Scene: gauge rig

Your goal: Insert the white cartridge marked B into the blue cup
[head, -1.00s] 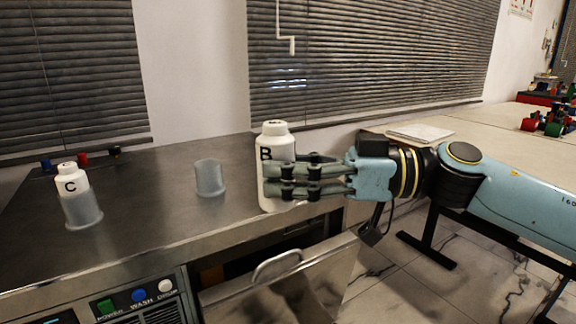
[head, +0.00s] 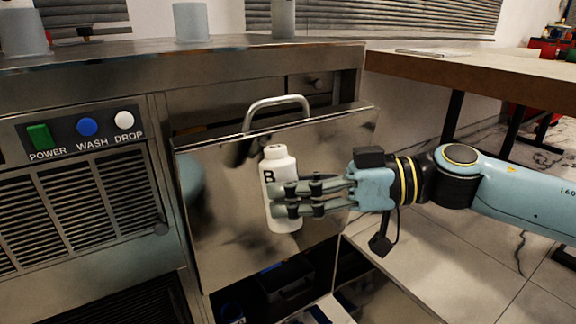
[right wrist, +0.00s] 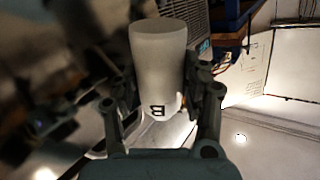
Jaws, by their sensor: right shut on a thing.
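The white cartridge marked B (head: 278,165) is held roughly upright by my right gripper (head: 272,198), whose fingers close around its body. It hangs in front of the tilted metal door of the machine. In the right wrist view the cartridge (right wrist: 158,60) sits between the fingers (right wrist: 160,92), with its B near the lower end. Pale bluish cups stand on the counter: one at the left (head: 22,35), one in the middle (head: 191,22). A greyish cup-like thing (head: 283,18) is cut off by the top edge. I cannot tell which is the blue cup. My left gripper is not in view.
The metal door (head: 225,215) with its bar handle (head: 277,103) leans out from the machine. Below it is a dark opening with a partly seen blue item (head: 231,312). A control panel (head: 85,130) is at left, a wooden table (head: 480,68) at right.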

